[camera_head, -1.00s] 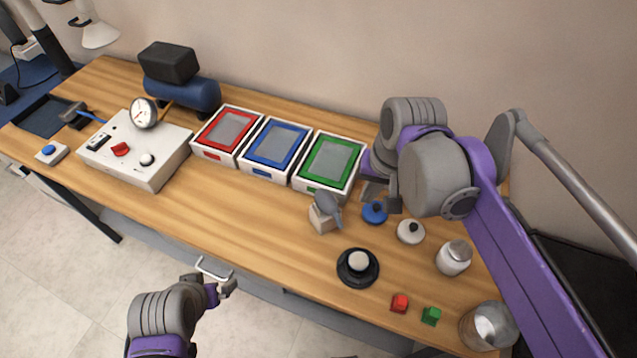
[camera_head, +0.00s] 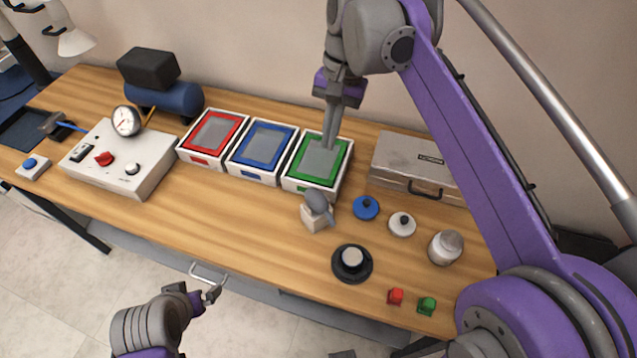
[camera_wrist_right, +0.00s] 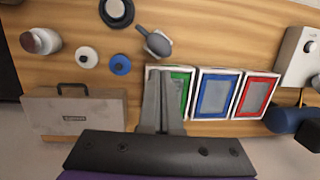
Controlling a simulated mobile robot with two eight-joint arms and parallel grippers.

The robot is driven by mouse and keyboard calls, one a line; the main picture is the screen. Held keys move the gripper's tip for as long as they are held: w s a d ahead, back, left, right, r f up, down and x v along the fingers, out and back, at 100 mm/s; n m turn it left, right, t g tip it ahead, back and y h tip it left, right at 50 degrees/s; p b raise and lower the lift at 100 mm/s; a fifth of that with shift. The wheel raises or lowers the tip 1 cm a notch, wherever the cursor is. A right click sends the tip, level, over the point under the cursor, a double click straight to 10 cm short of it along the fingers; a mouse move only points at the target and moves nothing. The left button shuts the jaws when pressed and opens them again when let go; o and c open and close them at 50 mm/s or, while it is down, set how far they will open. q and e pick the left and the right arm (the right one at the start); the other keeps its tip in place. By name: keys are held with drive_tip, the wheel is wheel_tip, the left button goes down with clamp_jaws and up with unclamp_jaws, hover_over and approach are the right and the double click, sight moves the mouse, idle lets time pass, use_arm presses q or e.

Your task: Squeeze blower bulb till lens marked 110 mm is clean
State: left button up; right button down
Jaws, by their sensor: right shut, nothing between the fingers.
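A grey blower bulb (camera_head: 316,203) rests on a small pale block left of the blue knobbed disc; it also shows in the right wrist view (camera_wrist_right: 158,43). No 110 mm marking is readable, so I cannot tell which thing is that lens. My right gripper (camera_head: 325,146) is shut and empty, pointing down over the green-framed tray (camera_head: 335,178), behind the bulb and apart from it. In the right wrist view its fingers (camera_wrist_right: 157,80) overlap the tray's left edge. My left gripper (camera_head: 213,294) is low in front of the table; its jaw opening is unclear.
Blue-framed (camera_head: 290,139) and red-framed (camera_head: 233,126) trays stand left of the green one. A grey case (camera_head: 390,158) stands right. A blue disc (camera_head: 366,207), white disc (camera_head: 402,224), jar (camera_head: 445,247) and black round base (camera_head: 338,272) are nearby. The table's middle-left is clear.

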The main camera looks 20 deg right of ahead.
sight(318, 194)
drive_tip(key=f, duration=0.4)
drive_tip(key=a+f, duration=0.1)
drive_tip(key=f, duration=0.4)
drive_tip(key=s+a+f, duration=0.1)
drive_tip(key=f, duration=0.3)
drive_tip(key=shift+s+a+f+b, duration=0.1)
drive_tip(key=shift+a+f+b, duration=0.1)
drive_tip(key=shift+b, duration=0.15)
wheel_tip(318, 194, down, 2)
drive_tip(key=shift+b, duration=0.55)
drive_tip(key=shift+s+r, duration=0.1)
drive_tip(key=shift+s, duration=0.05)
drive_tip(key=shift+r+p, duration=0.35)
drive_tip(key=shift+r, duration=0.1)
drive_tip(key=r, duration=0.1)
drive_tip(key=r+p, duration=0.2)
drive_tip(key=shift+w+d+r, duration=0.2)
drive_tip(key=shift+w+d, duration=0.1)
drive_tip(key=shift+w, duration=0.1)
wheel_tip(318, 194, up, 10)
drive_tip(key=d, duration=0.1)
drive_tip(key=shift+w+d+f, duration=0.15)
drive_tip(key=shift+w+d, duration=0.25)
drive_tip(key=shift+w, duration=0.05)
